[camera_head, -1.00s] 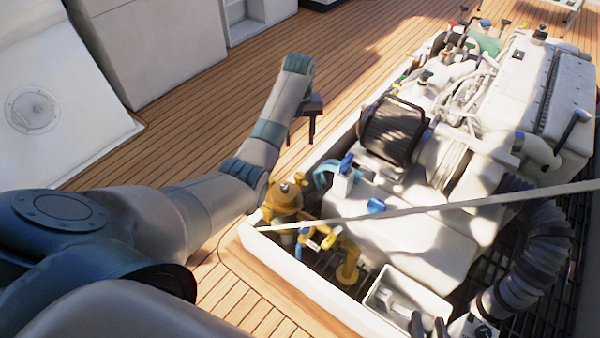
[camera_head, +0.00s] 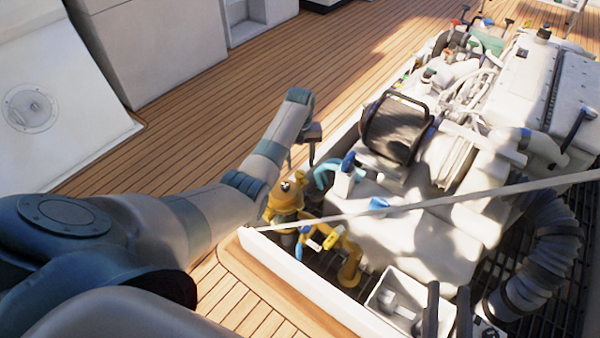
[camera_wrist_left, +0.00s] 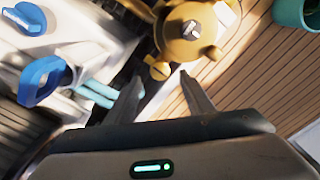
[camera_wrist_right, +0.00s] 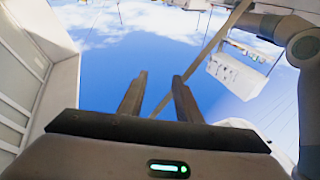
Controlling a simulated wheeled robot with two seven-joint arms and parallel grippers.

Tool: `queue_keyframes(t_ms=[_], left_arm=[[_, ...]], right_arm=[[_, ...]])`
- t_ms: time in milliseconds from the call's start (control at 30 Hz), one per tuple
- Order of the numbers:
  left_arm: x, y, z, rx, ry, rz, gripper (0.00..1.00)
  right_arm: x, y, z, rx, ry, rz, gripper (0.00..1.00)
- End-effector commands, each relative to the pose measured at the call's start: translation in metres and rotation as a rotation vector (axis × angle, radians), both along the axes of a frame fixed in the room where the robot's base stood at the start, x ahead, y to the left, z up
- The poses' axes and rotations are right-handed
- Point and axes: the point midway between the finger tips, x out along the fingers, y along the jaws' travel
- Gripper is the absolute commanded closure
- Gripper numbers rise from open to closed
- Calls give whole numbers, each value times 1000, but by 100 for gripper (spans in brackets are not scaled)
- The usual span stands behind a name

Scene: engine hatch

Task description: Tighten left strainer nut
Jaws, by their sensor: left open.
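The left strainer is a golden-yellow housing (camera_head: 285,200) at the near left corner of the engine hatch, with a small grey nut (camera_head: 285,186) on top. In the left wrist view the strainer (camera_wrist_left: 212,42) is at the top centre, with its nut (camera_wrist_left: 191,30) facing the camera. My left gripper (camera_head: 309,150) is open and empty, above and beyond the strainer in the head view. In the left wrist view its fingers (camera_wrist_left: 160,80) point toward the strainer and are apart from the nut. My right gripper (camera_wrist_right: 159,88) is open and empty; its fingers (camera_head: 446,305) show at the head view's bottom edge.
The white engine (camera_head: 430,230) fills the hatch. Blue-handled valves (camera_head: 347,163) and yellow pipes (camera_head: 350,265) stand close to the strainer. A pale bar (camera_head: 450,205) crosses above the hatch. A white tray (camera_head: 385,300) sits at the near edge. Open wooden deck (camera_head: 210,110) lies left.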

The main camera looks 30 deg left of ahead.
Motion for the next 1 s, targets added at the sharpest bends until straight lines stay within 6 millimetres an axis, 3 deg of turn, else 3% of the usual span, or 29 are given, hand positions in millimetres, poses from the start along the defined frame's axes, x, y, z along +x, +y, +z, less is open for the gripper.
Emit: queue_keyframes(t_ms=[400,933,1000], left_arm=[[0,0,-43,0,1,0,52],[0,0,-51,0,0,0,52],[0,0,-51,0,0,0,69]], right_arm=[[-23,-2,45,96,-263,-10,69],[-29,-4,57,118,-325,-14,69],[-29,-4,57,118,-325,-14,69]])
